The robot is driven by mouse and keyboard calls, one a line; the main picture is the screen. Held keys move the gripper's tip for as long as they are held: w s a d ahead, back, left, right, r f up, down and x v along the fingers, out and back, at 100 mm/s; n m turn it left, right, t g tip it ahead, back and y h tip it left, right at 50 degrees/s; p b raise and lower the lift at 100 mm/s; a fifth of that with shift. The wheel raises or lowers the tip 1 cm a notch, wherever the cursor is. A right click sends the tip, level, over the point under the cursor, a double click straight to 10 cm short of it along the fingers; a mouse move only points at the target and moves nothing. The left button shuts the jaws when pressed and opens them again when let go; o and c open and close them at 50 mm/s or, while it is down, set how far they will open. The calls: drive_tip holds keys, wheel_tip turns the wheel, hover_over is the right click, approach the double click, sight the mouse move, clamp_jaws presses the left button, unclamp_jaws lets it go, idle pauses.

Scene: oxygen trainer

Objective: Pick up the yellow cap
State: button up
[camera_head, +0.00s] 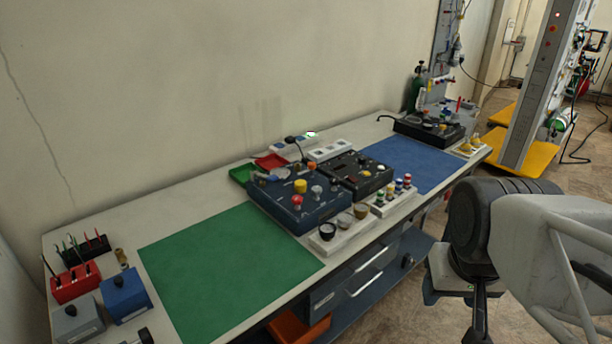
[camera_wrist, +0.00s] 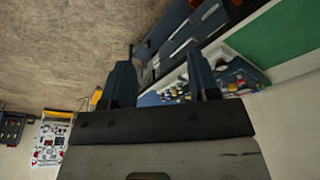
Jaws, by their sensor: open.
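A yellow cap-like piece (camera_head: 301,186) sits upright on the top of a dark blue control box (camera_head: 293,208) at the middle of the bench in the head view. Smaller yellow pieces (camera_head: 474,141) lie on a pale tray at the bench's far right end; I cannot tell for sure which is the task's cap. My gripper (camera_wrist: 163,80) is open, with its two dark fingers apart and nothing between them. In the head view my arm is at the lower right, off the bench's front edge and well apart from the yellow piece.
A red knob (camera_head: 297,202) stands close to the yellow piece. A second dark box (camera_head: 354,173) and a white rack of small cups (camera_head: 345,234) adjoin the control box. The green mat (camera_head: 220,275) and blue mat (camera_head: 412,163) are mostly bare. Drawers (camera_head: 366,265) are under the bench.

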drive_tip(key=shift+w+r, duration=0.1)
drive_tip(key=w+a+r+m, duration=0.2)
drive_tip(key=w, duration=0.5)
drive_tip(key=w+a+r+m, duration=0.1)
drive_tip(key=w+r+m, duration=0.1)
drive_tip(key=w, duration=0.5)
drive_tip(key=m+g, duration=0.3)
drive_tip(key=m, duration=1.1)
hover_over(301, 182)
drive_tip(key=f, duration=1.5)
drive_tip(key=shift+s+d, duration=0.2)
drive_tip(key=shift+s, duration=0.15)
drive_tip(key=shift+w+a+f, duration=0.2)
drive_tip(key=shift+w+a, duration=0.05)
drive_tip(key=shift+f, duration=1.3)
